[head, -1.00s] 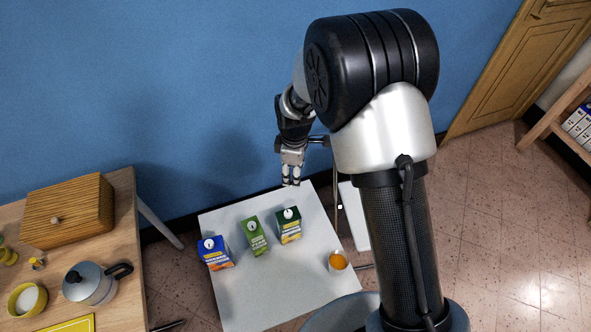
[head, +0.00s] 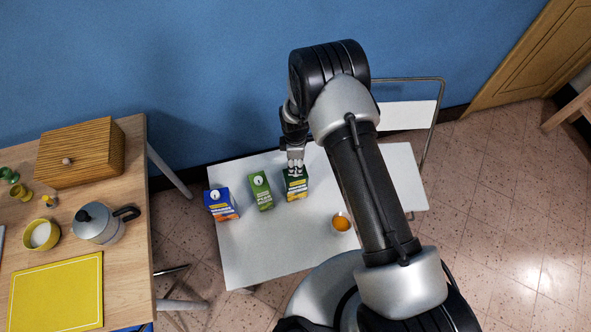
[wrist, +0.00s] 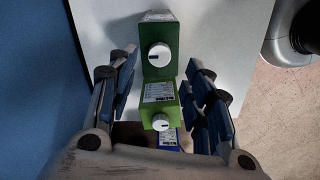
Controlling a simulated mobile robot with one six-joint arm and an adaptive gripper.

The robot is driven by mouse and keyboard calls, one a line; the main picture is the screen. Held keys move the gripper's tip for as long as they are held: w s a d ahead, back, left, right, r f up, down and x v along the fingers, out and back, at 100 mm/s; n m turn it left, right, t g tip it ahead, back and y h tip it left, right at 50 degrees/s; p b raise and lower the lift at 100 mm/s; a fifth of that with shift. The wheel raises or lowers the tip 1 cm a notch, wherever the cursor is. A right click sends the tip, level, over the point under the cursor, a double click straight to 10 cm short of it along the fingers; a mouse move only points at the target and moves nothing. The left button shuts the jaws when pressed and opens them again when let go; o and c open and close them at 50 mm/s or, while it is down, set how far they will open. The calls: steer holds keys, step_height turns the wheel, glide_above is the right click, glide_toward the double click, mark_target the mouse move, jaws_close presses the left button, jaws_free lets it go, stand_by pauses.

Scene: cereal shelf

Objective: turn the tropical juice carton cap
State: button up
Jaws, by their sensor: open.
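Three juice cartons stand in a row on a white table: a blue one (head: 222,205), a light green one (head: 261,191) and a dark green one (head: 296,188). Their print is too small to tell which is tropical. My gripper (head: 295,170) is over the dark green carton's top and hides its cap in the head view. In the wrist view my open fingers (wrist: 162,61) stand either side of the nearest carton's white cap (wrist: 159,55), apart from it. The light green carton's cap (wrist: 161,122) and a bit of the blue carton (wrist: 168,138) show beyond.
A chair (head: 408,115) is behind the table. A wooden table at left holds a moka pot (head: 98,223) and a wooden box (head: 80,158).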

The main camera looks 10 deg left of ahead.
step_height(320, 180, down, 6)
steer(key=shift+r+b, duration=0.1)
steer(key=shift+b, duration=0.4)
steer(key=shift+c, duration=0.3)
jaws_close()
